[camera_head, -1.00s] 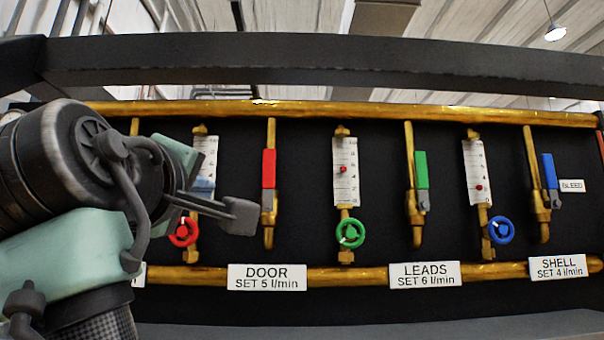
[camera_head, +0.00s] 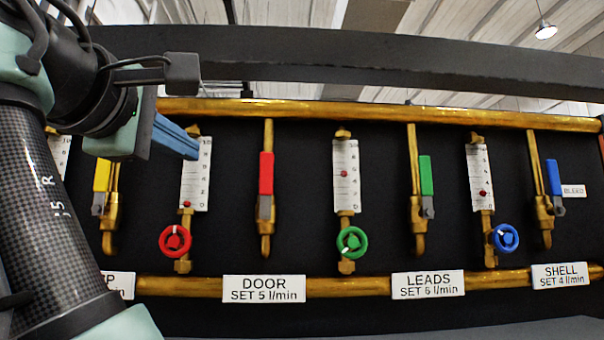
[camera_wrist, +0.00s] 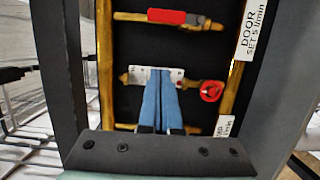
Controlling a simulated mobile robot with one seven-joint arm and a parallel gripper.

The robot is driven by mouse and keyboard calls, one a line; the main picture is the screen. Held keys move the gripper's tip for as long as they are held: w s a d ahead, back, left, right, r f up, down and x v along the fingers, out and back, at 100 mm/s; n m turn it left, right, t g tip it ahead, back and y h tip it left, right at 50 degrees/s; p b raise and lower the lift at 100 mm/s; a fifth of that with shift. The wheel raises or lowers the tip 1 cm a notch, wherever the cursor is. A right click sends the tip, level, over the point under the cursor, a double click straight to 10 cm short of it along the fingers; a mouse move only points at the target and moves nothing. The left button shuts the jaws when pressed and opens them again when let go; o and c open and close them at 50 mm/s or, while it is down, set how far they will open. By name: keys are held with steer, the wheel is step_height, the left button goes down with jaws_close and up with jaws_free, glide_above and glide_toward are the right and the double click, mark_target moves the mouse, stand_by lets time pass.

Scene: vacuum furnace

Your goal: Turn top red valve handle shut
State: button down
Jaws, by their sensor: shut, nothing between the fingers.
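The red lever handle (camera_head: 266,173) stands upright along its brass pipe above the DOOR label. In the wrist view the red handle (camera_wrist: 172,17) lies across the top of the picture, in line with its pipe. My gripper (camera_head: 196,153) has blue fingers, shut and empty. They are in front of the upper part of the white flow gauge, left of the red handle in the head view. In the wrist view the fingertips (camera_wrist: 160,72) overlap that gauge and are apart from the handle. The red round knob (camera_head: 175,241) is below the gauge.
A yellow lever (camera_head: 102,175) is to the left, partly behind my arm. A green lever (camera_head: 426,175) and a blue lever (camera_head: 553,177) are to the right. A brass pipe (camera_head: 350,112) and a dark frame beam (camera_head: 350,60) run above the handles.

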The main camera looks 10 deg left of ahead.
mark_target(266, 185)
steer(key=w+d+p, duration=0.3)
steer(key=w+p, duration=0.5)
steer(key=w, duration=0.2)
steer(key=shift+w+d, duration=0.25)
steer(key=shift+d, duration=0.05)
steer(key=shift+a, duration=0.1)
